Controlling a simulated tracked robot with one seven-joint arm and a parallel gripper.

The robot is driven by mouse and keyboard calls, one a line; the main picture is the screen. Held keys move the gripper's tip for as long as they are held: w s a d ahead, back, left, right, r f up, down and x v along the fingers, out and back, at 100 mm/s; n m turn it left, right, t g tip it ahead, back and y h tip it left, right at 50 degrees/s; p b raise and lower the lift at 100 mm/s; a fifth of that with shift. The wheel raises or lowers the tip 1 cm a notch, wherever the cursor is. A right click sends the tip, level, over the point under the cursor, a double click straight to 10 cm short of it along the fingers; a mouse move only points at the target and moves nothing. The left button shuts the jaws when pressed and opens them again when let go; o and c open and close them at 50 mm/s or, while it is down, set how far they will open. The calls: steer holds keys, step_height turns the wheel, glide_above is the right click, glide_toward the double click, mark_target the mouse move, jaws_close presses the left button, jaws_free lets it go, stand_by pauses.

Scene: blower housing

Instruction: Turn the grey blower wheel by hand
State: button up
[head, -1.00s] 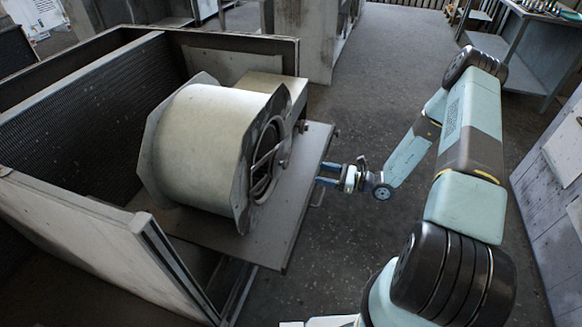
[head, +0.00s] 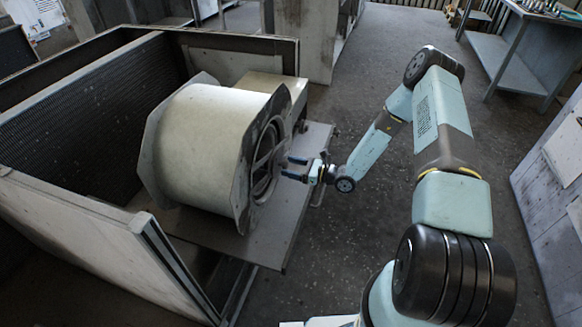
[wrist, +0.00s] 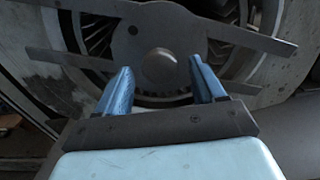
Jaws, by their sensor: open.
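The blower housing (head: 200,145) is a cream drum with flat grey end plates, lying on its side. The grey blower wheel (head: 262,172) sits inside its round side opening, partly hidden behind a crossbar. In the wrist view, dark fins of the wheel (wrist: 68,88) show around a flat grey plate with long arms (wrist: 125,30) and a round hub end (wrist: 160,67). My gripper (head: 285,166) is open and empty, right in front of the opening. In the wrist view its blue fingers (wrist: 162,82) stand apart on either side below the hub. Contact with the wheel cannot be told.
The housing stands on a grey base plate (head: 275,235) inside an open metal cabinet (head: 70,215). A small bar handle sticks out at the plate's right edge. Clear floor (head: 385,60) lies right of the cabinet. A workbench (head: 520,70) stands at the back right.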

steer(key=shift+w+a, duration=0.15)
steer(key=shift+a, duration=0.3)
jaws_close()
stand_by(0.5)
